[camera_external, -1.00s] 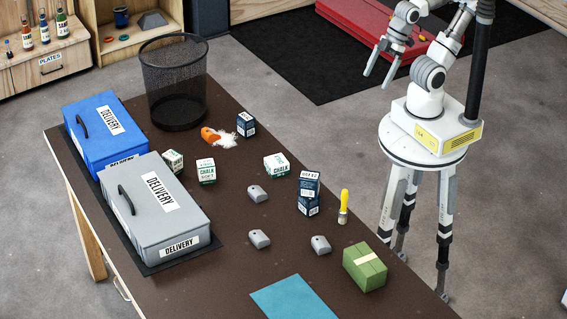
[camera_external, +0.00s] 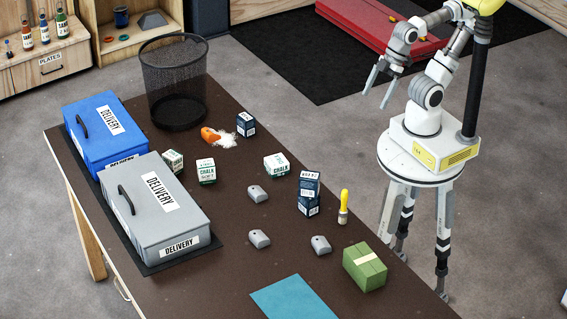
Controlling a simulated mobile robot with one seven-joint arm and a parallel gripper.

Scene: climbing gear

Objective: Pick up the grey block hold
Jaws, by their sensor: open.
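Three small grey block holds lie apart on the brown table: one near the middle (camera_external: 257,194), one nearer the front (camera_external: 259,239) and one to the right of that (camera_external: 320,245). They look alike, each with a dark spot on top. My gripper (camera_external: 376,100) is open and empty. It hangs in the air, above and to the right of the table in the picture, well apart from all three holds.
Chalk boxes (camera_external: 277,164), stacked dark blue boxes (camera_external: 309,193), a yellow-handled brush (camera_external: 344,206) and a green package (camera_external: 365,267) stand around the holds. Grey (camera_external: 155,205) and blue (camera_external: 105,132) delivery boxes and a mesh bin (camera_external: 174,83) fill the left side. A blue mat (camera_external: 293,299) lies in front.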

